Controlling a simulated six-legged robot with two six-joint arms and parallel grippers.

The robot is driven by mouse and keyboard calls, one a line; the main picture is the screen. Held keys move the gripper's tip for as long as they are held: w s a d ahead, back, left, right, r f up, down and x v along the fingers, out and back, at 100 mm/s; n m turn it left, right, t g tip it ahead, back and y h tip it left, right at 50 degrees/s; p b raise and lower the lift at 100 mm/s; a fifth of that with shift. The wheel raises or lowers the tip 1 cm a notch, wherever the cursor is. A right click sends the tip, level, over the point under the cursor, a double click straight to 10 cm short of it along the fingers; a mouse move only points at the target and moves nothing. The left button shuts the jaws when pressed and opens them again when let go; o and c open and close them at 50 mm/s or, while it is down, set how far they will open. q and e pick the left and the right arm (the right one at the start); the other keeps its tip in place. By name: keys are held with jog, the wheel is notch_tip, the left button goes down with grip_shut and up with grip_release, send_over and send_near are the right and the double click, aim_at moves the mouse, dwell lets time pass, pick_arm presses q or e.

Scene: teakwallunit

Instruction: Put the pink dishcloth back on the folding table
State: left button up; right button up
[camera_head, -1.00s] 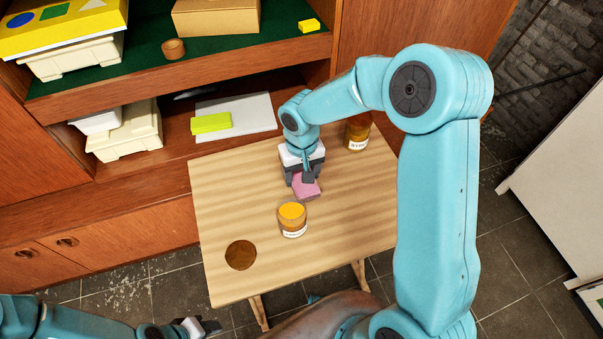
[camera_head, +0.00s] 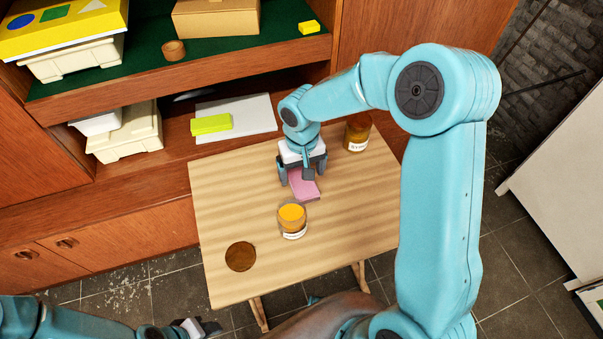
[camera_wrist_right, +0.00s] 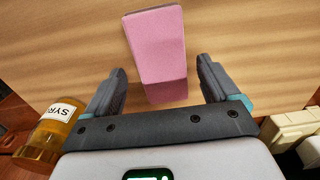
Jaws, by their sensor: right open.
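The pink dishcloth (camera_head: 303,184) is a small folded block lying on the light wooden folding table (camera_head: 228,195). In the right wrist view the dishcloth (camera_wrist_right: 156,50) lies ahead of and partly between the fingers, with clear space on both sides. My right gripper (camera_head: 302,175) is open above the dishcloth's far end, and its fingers (camera_wrist_right: 160,85) do not touch the cloth. My left gripper (camera_head: 205,327) is at the bottom left edge, away from the table; its jaws are too small to read.
On the table, an amber jar with a yellow top (camera_head: 292,220) stands near the cloth, a brown disc (camera_head: 240,256) lies front left, and a syrup jar (camera_head: 357,133) stands at the back right. The wall unit's shelf (camera_head: 180,165) holds a yellow-green block (camera_head: 211,124) behind the table.

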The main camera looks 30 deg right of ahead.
notch_tip(320, 180, up, 10)
jog(key=shift+p, duration=0.4)
